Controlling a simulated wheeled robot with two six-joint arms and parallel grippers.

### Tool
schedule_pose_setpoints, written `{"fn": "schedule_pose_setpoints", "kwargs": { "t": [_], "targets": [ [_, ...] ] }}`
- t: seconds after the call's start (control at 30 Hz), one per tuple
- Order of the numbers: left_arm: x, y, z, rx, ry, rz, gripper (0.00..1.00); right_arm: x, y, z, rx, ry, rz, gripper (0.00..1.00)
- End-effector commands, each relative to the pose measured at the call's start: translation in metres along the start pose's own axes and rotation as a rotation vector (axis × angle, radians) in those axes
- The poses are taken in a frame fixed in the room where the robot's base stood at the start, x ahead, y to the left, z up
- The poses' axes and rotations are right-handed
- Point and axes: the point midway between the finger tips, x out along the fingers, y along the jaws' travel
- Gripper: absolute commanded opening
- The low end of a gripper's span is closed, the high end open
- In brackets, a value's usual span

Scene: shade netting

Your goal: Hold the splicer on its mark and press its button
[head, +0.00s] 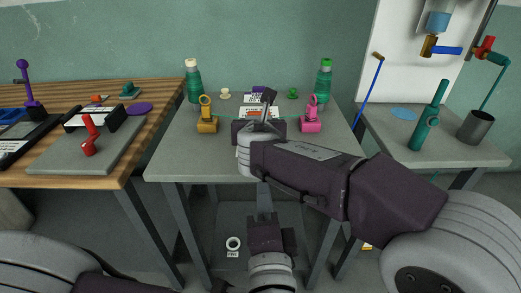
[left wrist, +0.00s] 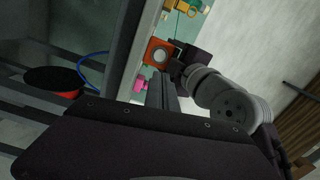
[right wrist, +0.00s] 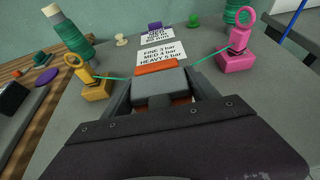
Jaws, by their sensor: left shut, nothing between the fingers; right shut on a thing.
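The splicer (right wrist: 160,84), a grey block with orange parts, is between the fingers of my right gripper (right wrist: 162,88), which is shut on it. It sits between the yellow ring post (right wrist: 95,88) and the pink ring post (right wrist: 237,50). In the left wrist view an orange face with a pale round disc (left wrist: 158,52) looks like the splicer with its button. My left gripper (head: 265,188) is shut and empty, low before the table's front edge. Its fingers (left wrist: 161,82) point toward the orange face, apart from it. The mark is hidden.
Green thread runs from both posts toward the splicer. A card with bar settings (right wrist: 155,52) lies behind it. Two green thread cones (head: 193,85) (head: 325,80) stand at the back of the grey table (head: 185,150). My right arm crosses the table's front right. Side tables stand left and right.

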Motion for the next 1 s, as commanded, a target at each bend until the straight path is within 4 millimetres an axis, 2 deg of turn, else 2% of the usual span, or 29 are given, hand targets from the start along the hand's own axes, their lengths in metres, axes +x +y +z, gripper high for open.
{"fn": "schedule_pose_setpoints", "kwargs": {
  "t": [0.17,0.47,0.57,0.67,1.0],
  "targets": [
    [-0.005,0.002,0.007,0.16,0.042,0.011,0.0,0.0,0.0,0.001,0.0,-0.001,0.001,0.05],
    [-0.005,0.002,0.007,0.169,0.042,0.011,0.0,0.0,0.0,0.001,0.0,-0.001,0.0,0.05],
    [0.002,0.002,0.007,0.167,0.039,0.01,0.0,0.0,0.0,0.001,0.0,-0.001,0.0,0.05],
    [0.017,0.002,0.007,0.167,0.034,0.011,0.0,0.0,0.0,0.001,0.0,-0.001,0.0,0.05],
    [0.091,0.003,0.005,0.168,0.034,0.011,0.0,0.0,0.0,0.001,0.0,-0.002,0.0,0.05]
  ]
}}
